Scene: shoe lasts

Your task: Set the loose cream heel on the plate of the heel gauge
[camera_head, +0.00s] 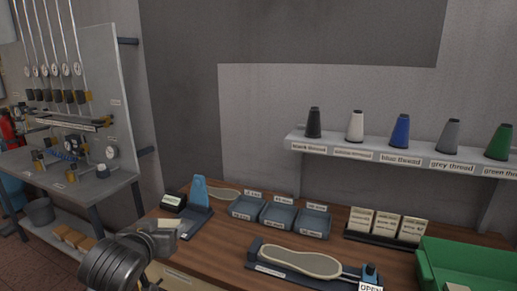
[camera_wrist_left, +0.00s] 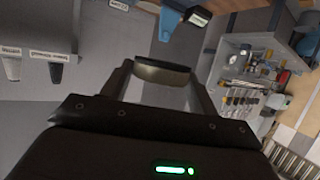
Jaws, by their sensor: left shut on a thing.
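My left gripper (camera_head: 168,233) is shut on the cream heel (camera_head: 167,223), which shows as a small pale block at the fingertips. In the left wrist view the heel (camera_wrist_left: 163,74) lies across between the two fingers, its near side in shade. The heel gauge seems to be the device with a blue upright (camera_head: 198,191) on a dark base at the left back of the bench. The gripper is in front of it, apart from the upright. The gauge also shows at the top of the left wrist view (camera_wrist_left: 169,22). Its plate cannot be made out clearly. My right gripper is out of view.
A tray with a long sole (camera_head: 300,262) lies in front. Card holders (camera_head: 385,228) and a green crate (camera_head: 465,262) are at right. Thread cones stand on a shelf (camera_head: 400,158).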

